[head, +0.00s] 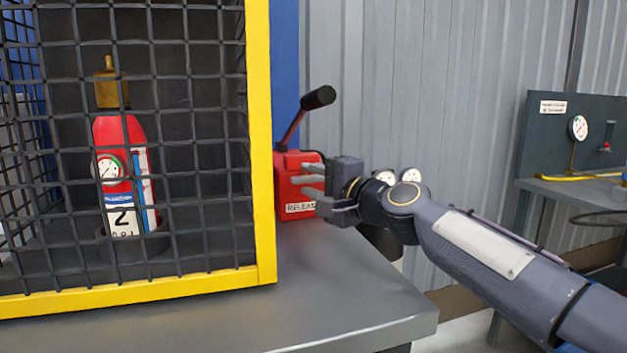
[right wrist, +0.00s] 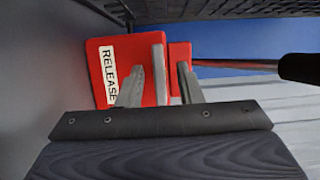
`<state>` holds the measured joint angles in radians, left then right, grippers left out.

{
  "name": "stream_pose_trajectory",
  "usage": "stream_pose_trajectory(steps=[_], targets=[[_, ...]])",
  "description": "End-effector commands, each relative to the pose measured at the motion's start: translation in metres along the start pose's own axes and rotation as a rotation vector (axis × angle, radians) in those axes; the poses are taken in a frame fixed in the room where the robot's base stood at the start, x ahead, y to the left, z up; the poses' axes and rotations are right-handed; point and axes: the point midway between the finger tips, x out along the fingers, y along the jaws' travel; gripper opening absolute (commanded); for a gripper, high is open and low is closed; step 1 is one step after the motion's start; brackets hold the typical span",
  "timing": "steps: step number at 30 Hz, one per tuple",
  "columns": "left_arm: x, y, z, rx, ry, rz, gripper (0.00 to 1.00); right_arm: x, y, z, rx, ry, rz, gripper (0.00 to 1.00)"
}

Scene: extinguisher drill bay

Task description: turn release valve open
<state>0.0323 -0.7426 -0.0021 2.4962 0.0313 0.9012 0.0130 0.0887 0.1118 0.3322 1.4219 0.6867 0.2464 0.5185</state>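The release valve is a red box (head: 296,205) labelled RELEASE, standing on the bench just right of the cage. Its lever (head: 293,128) rises from the top and tilts up to the right, ending in a black grip (head: 318,97). My right gripper (head: 308,180) is at the box's right side, fingers pointing at it, below the lever. In the right wrist view the box (right wrist: 105,50) is ahead of the fingers (right wrist: 160,78), which stand apart; a pale grey bar shows between them. I cannot tell whether they touch the box. The black grip (right wrist: 300,68) lies off to the right. My left gripper is out of view.
A yellow-framed mesh cage (head: 262,130) holds a red extinguisher (head: 112,135) on the left. The grey bench top (head: 330,290) is clear in front of the box. A side table with a pressure gauge (head: 578,128) stands at the right.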

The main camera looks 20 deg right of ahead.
Motion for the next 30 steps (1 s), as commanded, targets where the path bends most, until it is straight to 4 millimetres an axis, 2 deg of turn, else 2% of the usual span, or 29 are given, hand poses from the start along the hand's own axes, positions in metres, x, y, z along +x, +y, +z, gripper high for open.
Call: stream_pose_trajectory(steps=[4, 11, 20, 30], targets=[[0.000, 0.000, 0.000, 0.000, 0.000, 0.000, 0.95, 0.000, 0.000, 0.000, 0.000, 0.000, 0.000, 0.30], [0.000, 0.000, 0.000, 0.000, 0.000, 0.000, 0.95, 0.000, 0.001, 0.000, 0.000, 0.000, 0.001, 0.00], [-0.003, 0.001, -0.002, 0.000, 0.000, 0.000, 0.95, 0.000, -0.001, 0.000, -0.013, -0.001, 0.008, 0.00], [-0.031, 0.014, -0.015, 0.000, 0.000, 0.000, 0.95, 0.000, -0.006, 0.000, -0.175, -0.002, 0.077, 0.00]])
